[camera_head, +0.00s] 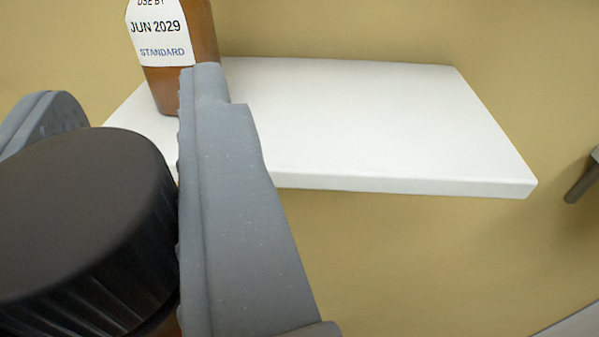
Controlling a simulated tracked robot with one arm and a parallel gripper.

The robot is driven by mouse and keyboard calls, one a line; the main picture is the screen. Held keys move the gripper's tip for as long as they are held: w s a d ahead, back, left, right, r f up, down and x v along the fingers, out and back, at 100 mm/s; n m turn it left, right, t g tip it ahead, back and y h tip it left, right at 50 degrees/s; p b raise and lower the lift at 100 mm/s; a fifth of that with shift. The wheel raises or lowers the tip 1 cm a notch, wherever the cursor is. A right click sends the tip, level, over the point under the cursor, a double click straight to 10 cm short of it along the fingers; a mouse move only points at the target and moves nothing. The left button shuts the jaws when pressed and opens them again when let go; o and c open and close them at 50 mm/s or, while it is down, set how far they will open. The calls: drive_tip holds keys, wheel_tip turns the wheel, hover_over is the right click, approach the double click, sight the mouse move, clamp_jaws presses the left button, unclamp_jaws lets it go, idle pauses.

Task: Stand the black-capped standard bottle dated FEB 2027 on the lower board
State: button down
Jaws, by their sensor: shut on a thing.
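My gripper (130,125) is shut on a black-capped bottle (80,215) at the lower left. Its ribbed black cap fills the space between the grey fingers, and only a sliver of brown bottle shows below it. Its label and date are hidden. A white board (370,120) is fixed to the wall ahead, beyond the held bottle. An amber bottle (200,35) stands on the left part of this board, labelled JUN 2029 STANDARD; its top is out of view. I cannot tell whether this is the lower board.
The middle and right of the white board are bare. A dark object (584,180) juts in at the right edge, beside the tan wall (420,260). A grey surface (575,325) shows at the bottom right corner.

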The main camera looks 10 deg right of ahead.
drive_tip(key=w+f, duration=0.3)
drive_tip(key=f, duration=0.7)
drive_tip(key=w+f+h, duration=0.1)
drive_tip(key=w+f, duration=0.3)
drive_tip(key=f, duration=0.6)
drive_tip(key=shift+a+f+m, duration=0.15)
drive_tip(key=shift+a+m, duration=0.1)
drive_tip(key=shift+m, duration=0.05)
drive_tip(key=shift+f, duration=0.15)
